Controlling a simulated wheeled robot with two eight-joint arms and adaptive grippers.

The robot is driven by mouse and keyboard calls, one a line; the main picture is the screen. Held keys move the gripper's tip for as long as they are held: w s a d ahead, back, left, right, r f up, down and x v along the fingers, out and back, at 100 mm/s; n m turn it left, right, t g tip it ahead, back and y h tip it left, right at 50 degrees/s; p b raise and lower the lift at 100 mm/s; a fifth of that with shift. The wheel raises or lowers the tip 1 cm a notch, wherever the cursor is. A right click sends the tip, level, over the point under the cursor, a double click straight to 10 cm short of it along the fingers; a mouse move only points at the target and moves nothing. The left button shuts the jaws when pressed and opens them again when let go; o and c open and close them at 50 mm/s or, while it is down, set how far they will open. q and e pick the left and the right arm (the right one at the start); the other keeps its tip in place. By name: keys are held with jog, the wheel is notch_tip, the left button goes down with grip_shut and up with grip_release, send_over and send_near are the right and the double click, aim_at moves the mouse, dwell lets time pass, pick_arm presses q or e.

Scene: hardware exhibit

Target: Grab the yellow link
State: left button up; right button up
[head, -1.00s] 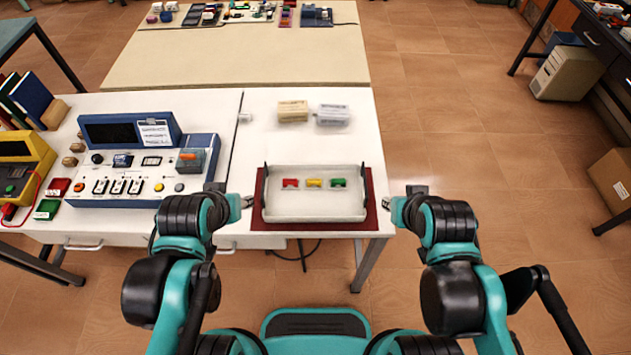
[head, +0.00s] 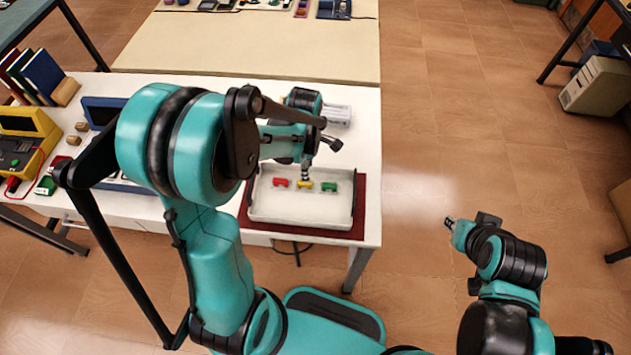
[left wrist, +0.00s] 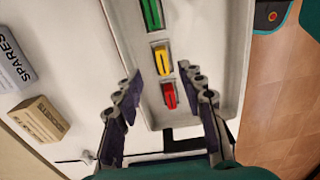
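The yellow link (head: 304,187) lies in the white tray (head: 290,212), between the red link (head: 280,183) and the green link (head: 329,187). In the left wrist view the yellow link (left wrist: 162,60) sits just ahead of my left fingertips, with the red link (left wrist: 169,95) between the fingers and the green link (left wrist: 151,13) beyond. My left gripper (left wrist: 162,76) is open and empty, above the tray; it also shows in the head view (head: 305,176) right over the yellow link. My right gripper (head: 450,224) hangs off the table to the right, its fingers too small to judge.
A box marked SPARES (left wrist: 14,58) and a tan box (left wrist: 39,120) lie beside the tray. The tray rests on a dark red mat (head: 359,215). A yellow meter (head: 25,145) stands at the table's left.

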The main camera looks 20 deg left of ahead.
aim_at(305, 185)
pick_arm(q)
jog(key=f+b, duration=0.1)
jog(key=f, duration=0.1)
jog(key=f+b, duration=0.1)
jog(key=f, duration=0.1)
jog(key=f+b, duration=0.1)
jog(key=f, duration=0.1)
jog(key=shift+s+a+f, duration=0.15)
jog(key=shift+s+f, duration=0.1)
jog(key=shift+f, duration=0.4)
jog(key=shift+r, duration=0.1)
jog(key=shift+c, duration=1.2)
grip_shut()
